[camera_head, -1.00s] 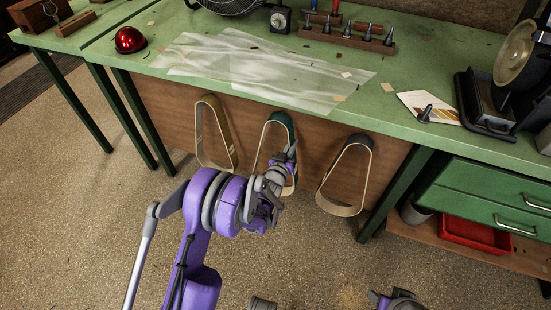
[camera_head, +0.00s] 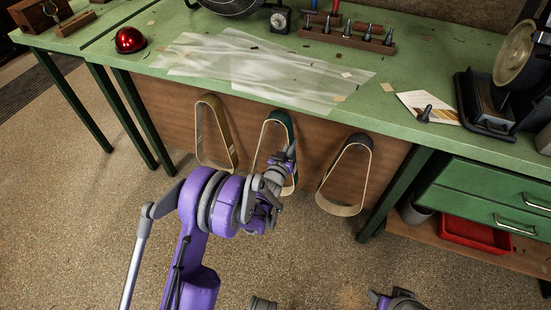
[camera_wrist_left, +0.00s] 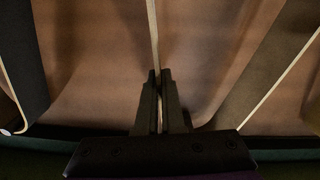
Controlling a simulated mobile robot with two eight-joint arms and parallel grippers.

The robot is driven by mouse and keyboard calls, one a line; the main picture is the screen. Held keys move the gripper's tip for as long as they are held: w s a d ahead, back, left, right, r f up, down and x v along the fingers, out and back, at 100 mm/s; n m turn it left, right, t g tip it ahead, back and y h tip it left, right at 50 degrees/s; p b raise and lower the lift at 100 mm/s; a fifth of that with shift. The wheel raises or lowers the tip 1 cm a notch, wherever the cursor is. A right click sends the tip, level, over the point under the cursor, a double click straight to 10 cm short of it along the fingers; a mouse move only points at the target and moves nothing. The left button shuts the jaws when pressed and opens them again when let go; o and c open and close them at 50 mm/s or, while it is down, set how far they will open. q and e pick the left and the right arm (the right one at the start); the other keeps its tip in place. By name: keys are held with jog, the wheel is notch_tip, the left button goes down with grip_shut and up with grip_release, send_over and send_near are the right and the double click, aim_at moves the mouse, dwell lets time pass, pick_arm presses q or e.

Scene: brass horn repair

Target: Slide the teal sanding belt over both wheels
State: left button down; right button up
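The teal sanding belt (camera_head: 277,123) hangs in the middle of three loops on the brown panel under the bench. My forearm and left gripper (camera_head: 284,160) hide part of its lower half. In the left wrist view a thin pale belt edge (camera_wrist_left: 153,35) runs down between the fingertips of my left gripper (camera_wrist_left: 160,75). The fingers are nearly together, with that edge between them. My right gripper does not show; only cut-off purple and grey parts of mine are at the bottom edge. A machine with a round wheel (camera_head: 514,52) stands at the bench's right end; a second wheel is not clear.
A tan belt (camera_head: 209,103) hangs to the left and a pale-edged belt (camera_head: 325,200) to the right. The green bench (camera_head: 400,95) bears a clear sheet (camera_head: 270,75), a red dome (camera_head: 130,39) and tools. Green drawers (camera_head: 490,192) are at right.

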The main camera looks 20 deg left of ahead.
pick_arm(q)
jog(key=s+b, duration=0.2)
jog(key=s, duration=0.7)
jog(key=shift+a+r, duration=0.15)
jog(key=shift+r, duration=0.25)
dwell(0.4)
jog(key=shift+s, duration=0.1)
